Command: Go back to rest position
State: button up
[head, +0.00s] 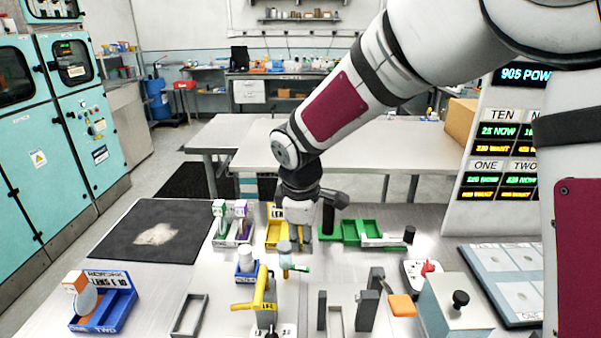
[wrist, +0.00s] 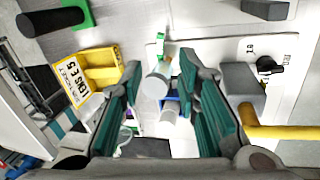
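My gripper (head: 298,236) hangs over the middle of the steel table, fingers pointing down. In the wrist view its two teal-padded fingers (wrist: 160,72) stand apart. A pale round-topped piece (wrist: 156,86) shows in the gap between them, with space on both sides. A blue holder with a white cylinder (head: 246,266) stands just left of and nearer than the gripper in the head view. A small grey-blue topped piece (head: 284,248) is right beside the fingers; its base is partly hidden.
A yellow bin (head: 272,236) and green tray (head: 362,230) lie behind the gripper. A yellow-handled fixture (head: 262,298), grey upright blocks (head: 368,306) and a grey box with a black knob (head: 455,305) stand in front. A black mat (head: 120,220) lies left. A display panel (head: 500,160) rises right.

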jog(key=s+d+r+m+t, duration=0.1)
jog(key=s+d+r+m, duration=0.6)
jog(key=s+d+r, duration=0.4)
jog(key=s+d+r+m, duration=0.1)
jog(key=s+d+m, duration=0.2)
jog(key=s, duration=0.4)
jog(key=s+d+r+m+t, duration=0.1)
jog(key=s+d+r+m, duration=0.1)
jog(key=s+d+m, duration=0.2)
jog(key=s+m, duration=0.1)
jog(key=s, duration=0.2)
jog(key=shift+m+y, duration=0.3)
